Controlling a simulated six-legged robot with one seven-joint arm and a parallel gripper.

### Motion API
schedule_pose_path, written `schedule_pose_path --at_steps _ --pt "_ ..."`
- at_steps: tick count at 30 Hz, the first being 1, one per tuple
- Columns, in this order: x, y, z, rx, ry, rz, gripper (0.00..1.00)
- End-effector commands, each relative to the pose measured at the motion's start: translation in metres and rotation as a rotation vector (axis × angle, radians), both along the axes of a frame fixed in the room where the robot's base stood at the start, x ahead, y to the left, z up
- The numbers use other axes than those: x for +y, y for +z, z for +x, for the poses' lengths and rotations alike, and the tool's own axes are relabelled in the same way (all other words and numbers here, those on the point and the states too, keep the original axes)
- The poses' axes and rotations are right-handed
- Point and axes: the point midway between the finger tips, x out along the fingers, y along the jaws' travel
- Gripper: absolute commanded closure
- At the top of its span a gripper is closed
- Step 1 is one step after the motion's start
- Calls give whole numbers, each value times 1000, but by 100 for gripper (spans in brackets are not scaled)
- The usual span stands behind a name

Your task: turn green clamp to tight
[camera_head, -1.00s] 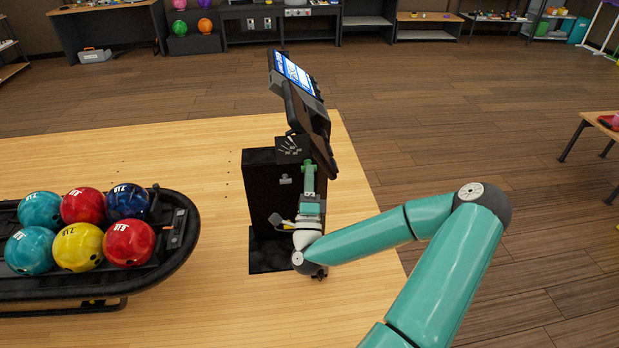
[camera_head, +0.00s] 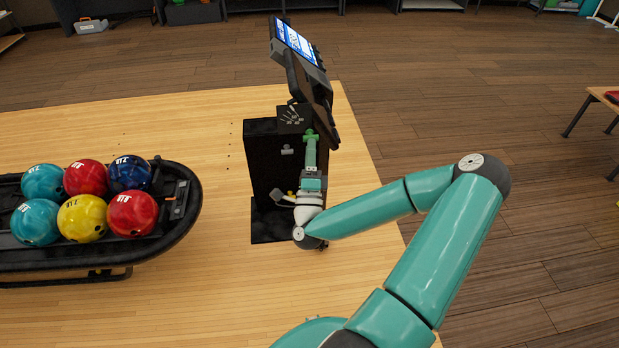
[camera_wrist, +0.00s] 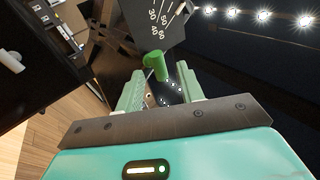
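The green clamp (camera_wrist: 155,66) is a small handle with a rounded end, below a dial plate (camera_wrist: 150,22) marked with numbers such as 30, 40, 50 and 60. In the head view the clamp (camera_head: 310,135) is a small green piece on the black stand (camera_head: 268,165), beneath the tilted screen (camera_head: 296,40). My gripper (camera_wrist: 160,80) has its two pale green fingers apart, one on each side of the clamp's end. A gap shows between the fingers, and I cannot tell whether either touches the clamp. The dial's pointer is not clear.
A ball rack (camera_head: 190,215) with several coloured bowling balls stands at the left. The wooden lane floor (camera_head: 210,310) is clear in front. A low table (camera_head: 606,96) stands at the far right. The tilted screen hangs close above my gripper.

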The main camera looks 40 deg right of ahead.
Motion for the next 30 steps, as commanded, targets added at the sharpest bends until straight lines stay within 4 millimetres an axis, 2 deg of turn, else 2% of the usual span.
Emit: schedule_pose_path --at_steps 6,18,30 --pt "26 -26 -27 3 2 6 62" --pt "62 -59 -64 -2 0 3 62" --pt "71 -66 -73 -2 0 -2 62"
